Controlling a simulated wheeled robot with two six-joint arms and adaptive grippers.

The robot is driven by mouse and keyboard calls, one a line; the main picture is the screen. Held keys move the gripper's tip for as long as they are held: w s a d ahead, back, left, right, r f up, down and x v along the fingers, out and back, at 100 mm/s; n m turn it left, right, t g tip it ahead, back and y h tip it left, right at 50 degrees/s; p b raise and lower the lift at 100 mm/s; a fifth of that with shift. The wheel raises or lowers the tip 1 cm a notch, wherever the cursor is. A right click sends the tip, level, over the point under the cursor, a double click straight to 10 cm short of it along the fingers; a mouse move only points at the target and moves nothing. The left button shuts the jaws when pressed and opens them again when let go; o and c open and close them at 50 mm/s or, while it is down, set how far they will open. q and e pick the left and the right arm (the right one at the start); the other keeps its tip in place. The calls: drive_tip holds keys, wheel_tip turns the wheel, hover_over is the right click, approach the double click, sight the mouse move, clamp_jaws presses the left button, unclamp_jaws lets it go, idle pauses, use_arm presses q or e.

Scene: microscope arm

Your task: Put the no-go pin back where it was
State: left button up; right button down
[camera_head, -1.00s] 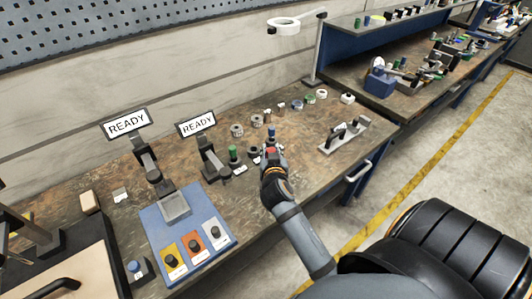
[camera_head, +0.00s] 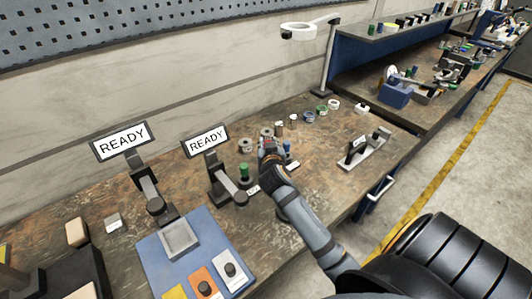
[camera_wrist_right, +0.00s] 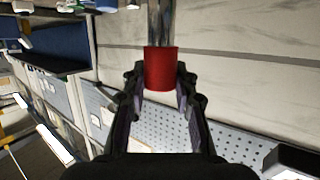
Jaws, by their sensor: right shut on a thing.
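My right gripper (camera_head: 268,150) is above the bench, just right of the green-handled pin (camera_head: 244,172), which stands upright. In the right wrist view the right gripper (camera_wrist_right: 160,85) is shut on the red-handled no-go pin (camera_wrist_right: 160,68), gripping its red handle. Its bare metal shaft runs out past the top edge of that picture, so its tip is hidden. In the head view the gripper hides the red pin. A blue-topped piece (camera_head: 286,147) shows just right of the gripper. My left gripper is not in view.
Two READY displays (camera_head: 122,141) (camera_head: 207,140) stand left of the gripper, near a blue mat (camera_head: 160,250). Metal rings (camera_head: 246,146) lie behind it. A grey fixture (camera_head: 365,150) stands to the right. A ring lamp (camera_head: 299,31) overhangs the back.

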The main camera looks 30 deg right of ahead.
drive_tip(key=w+f, duration=0.1)
drive_tip(key=f, duration=0.2)
drive_tip(key=w+d+f, duration=0.1)
drive_tip(key=f, duration=0.1)
drive_tip(key=w+f, duration=0.1)
drive_tip(key=f, duration=0.2)
drive_tip(key=shift+w+d+f+p, duration=0.3)
drive_tip(key=shift+w+d+f, duration=0.05)
drive_tip(key=shift+f, duration=0.15)
drive_tip(key=c, duration=1)
unclamp_jaws()
drive_tip(key=shift+c, duration=0.2)
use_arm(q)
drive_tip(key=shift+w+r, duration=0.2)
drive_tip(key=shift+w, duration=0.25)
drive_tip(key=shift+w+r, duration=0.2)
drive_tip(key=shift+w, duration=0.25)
